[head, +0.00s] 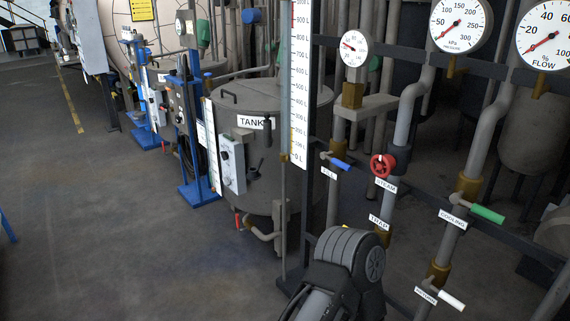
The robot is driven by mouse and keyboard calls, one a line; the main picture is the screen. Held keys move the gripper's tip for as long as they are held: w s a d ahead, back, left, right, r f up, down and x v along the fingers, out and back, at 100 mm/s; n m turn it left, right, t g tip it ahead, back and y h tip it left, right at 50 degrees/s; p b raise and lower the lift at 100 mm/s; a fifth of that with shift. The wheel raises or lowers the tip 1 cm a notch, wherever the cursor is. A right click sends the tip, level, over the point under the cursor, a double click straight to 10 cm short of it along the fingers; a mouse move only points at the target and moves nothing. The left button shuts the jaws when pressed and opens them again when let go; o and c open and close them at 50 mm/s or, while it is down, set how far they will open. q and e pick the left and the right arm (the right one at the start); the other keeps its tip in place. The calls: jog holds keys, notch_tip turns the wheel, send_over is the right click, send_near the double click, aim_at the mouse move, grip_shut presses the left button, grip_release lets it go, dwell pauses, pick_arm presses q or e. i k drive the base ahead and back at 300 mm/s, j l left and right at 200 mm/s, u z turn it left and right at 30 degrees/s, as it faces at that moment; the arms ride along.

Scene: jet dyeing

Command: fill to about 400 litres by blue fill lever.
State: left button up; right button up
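The blue fill lever (341,163) sits on a pipe right of the tank, above a small white label. It points right and slightly down. The tall white level scale (299,80) stands left of it, marked in litres from 0 at the bottom to 1000 near the top. The grey tank (262,165) is behind the scale, labelled TANK. A dark arm part of mine rises at the bottom centre, below the lever. Neither gripper's fingers show.
A red steam handwheel (383,165), a green cooling lever (488,213) and a white lever (451,300) are on pipes to the right. Round dials (459,24) hang above. Blue stands (196,196) are at left.

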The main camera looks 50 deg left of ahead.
aim_at(337, 162)
jog(key=u, duration=1.45)
